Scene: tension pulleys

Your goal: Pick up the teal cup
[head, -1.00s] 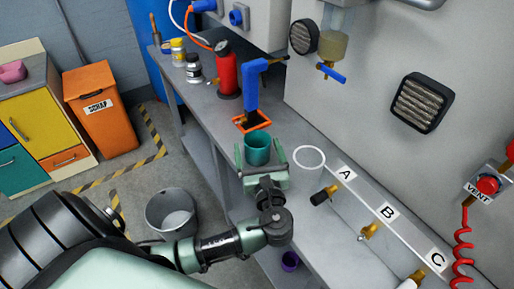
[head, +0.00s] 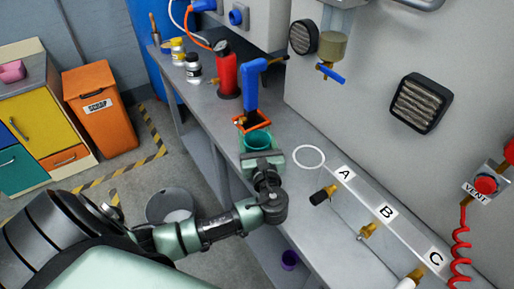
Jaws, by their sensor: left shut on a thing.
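The teal cup (head: 257,139) is on the grey workbench in the head view, just in front of an orange-rimmed tray. Its rim and open top show; its lower part is hidden behind my left gripper (head: 260,156). My left gripper reaches in from the lower left and is shut on the cup. I cannot tell whether the cup's base touches the bench. My right gripper is not in view.
The orange tray (head: 240,125) with a blue-handled tool (head: 252,86) stands right behind the cup. A red bottle (head: 226,72) is farther back. A white ring (head: 309,157) lies to the right. A grey bucket (head: 158,207) stands on the floor.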

